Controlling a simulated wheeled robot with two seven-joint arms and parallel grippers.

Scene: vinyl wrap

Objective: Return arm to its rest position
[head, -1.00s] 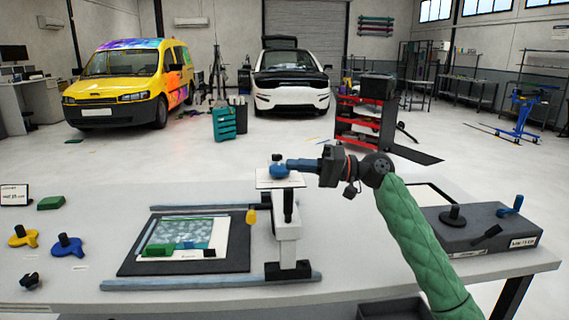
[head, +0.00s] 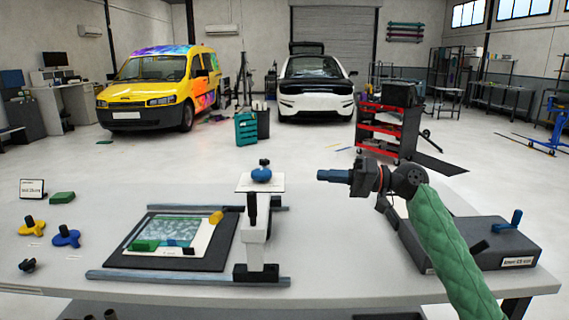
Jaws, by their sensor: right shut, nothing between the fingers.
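My right arm, in a green padded sleeve, comes in from the lower right of the head view. My right gripper (head: 332,176) is shut and empty, pointing left, above the table and to the right of the white press stand (head: 257,232). A blue knob (head: 261,174) sits on top of the stand's white plate (head: 247,184), apart from the gripper. My left gripper is not in view.
A dark mat (head: 140,257) with a printed sheet lies between grey rails (head: 170,276). Yellow (head: 64,225) and blue (head: 66,238) knobs and a green block (head: 62,197) lie at left.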

